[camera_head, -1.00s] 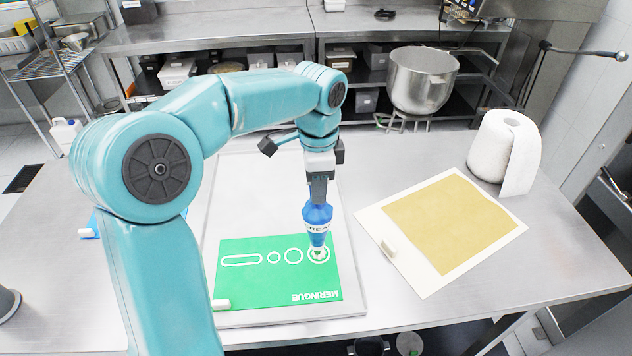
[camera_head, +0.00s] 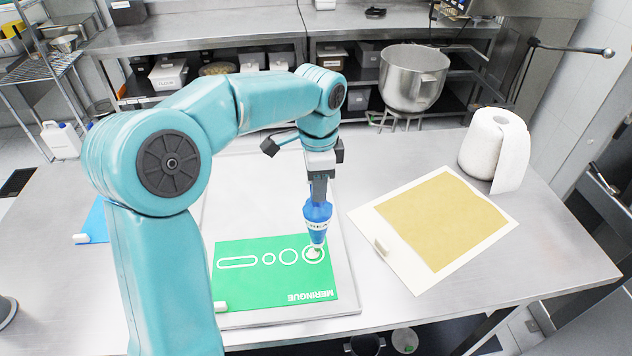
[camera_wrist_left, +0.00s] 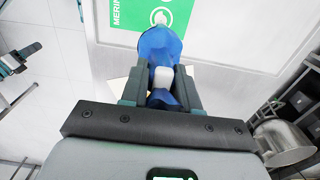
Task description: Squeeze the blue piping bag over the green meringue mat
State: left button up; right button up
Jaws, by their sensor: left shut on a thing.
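My left gripper (camera_head: 319,188) is shut on the top of the blue piping bag (camera_head: 318,213) and holds it upright, tip down. The bag is over the right end of the green meringue mat (camera_head: 270,288). Its tip is at the rightmost printed ring, where a small white blob (camera_head: 314,253) shows. In the left wrist view the bag (camera_wrist_left: 160,43) is pinched between the fingers (camera_wrist_left: 160,88), with part of the mat (camera_wrist_left: 127,12) beyond it. My right gripper does not show clearly in any view.
The mat lies on a pale board (camera_head: 345,268). To the right are a tan sheet on a white mat (camera_head: 408,270) and a paper roll (camera_head: 488,146). A blue mat (camera_head: 95,222) is partly hidden behind my left arm. A steel bowl (camera_head: 412,80) stands behind the table.

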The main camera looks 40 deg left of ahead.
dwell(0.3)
pick_arm(q)
jog(key=shift+a+r, duration=0.1)
jog(key=shift+a, duration=0.1)
jog(key=shift+w+a, duration=0.15)
jog(key=shift+a, duration=0.25)
jog(key=shift+d, duration=0.1)
jog(key=shift+s, duration=0.2)
